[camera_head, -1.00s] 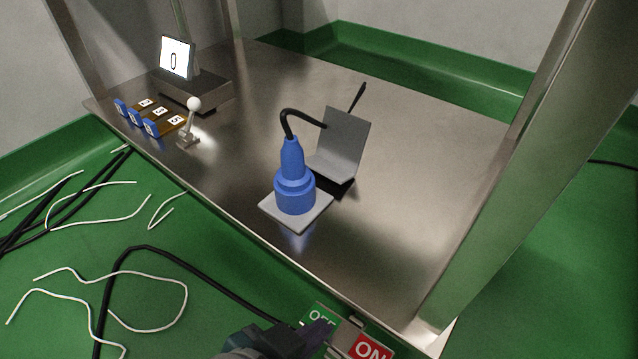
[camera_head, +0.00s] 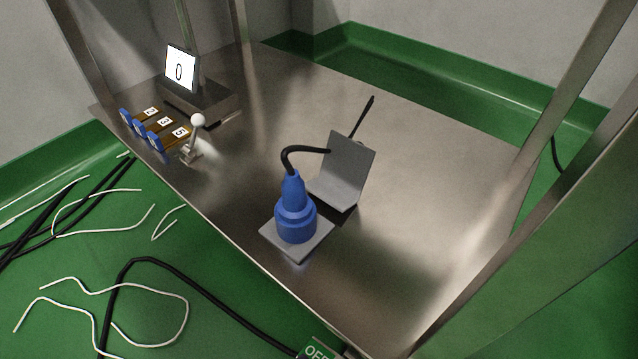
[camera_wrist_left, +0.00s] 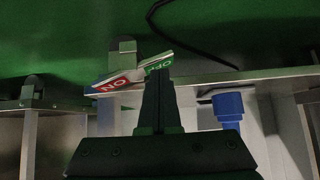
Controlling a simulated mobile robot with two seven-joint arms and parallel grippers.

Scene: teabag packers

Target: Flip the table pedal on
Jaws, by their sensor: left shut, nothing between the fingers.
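The table pedal is a rocker at the table's near edge with a red ON half (camera_wrist_left: 114,86) and a green OFF half (camera_wrist_left: 159,63), both in the left wrist view, which shows the scene upside down. In the head view only part of the green OFF half (camera_head: 318,351) shows at the bottom edge. My left gripper (camera_wrist_left: 157,82) is shut and empty. Its fingertips are close to the pedal, by the OFF half; I cannot tell whether they touch it. The gripper is out of the head view. My right gripper is in neither view.
On the metal table (camera_head: 430,150) stand a blue plugged device (camera_head: 295,215), a grey bent plate (camera_head: 345,170), a white-knobbed lever (camera_head: 195,135), blue numbered switches (camera_head: 140,129) and a display reading 0 (camera_head: 180,70). Metal posts rise at the sides. Loose cables (camera_head: 130,290) lie on the green floor.

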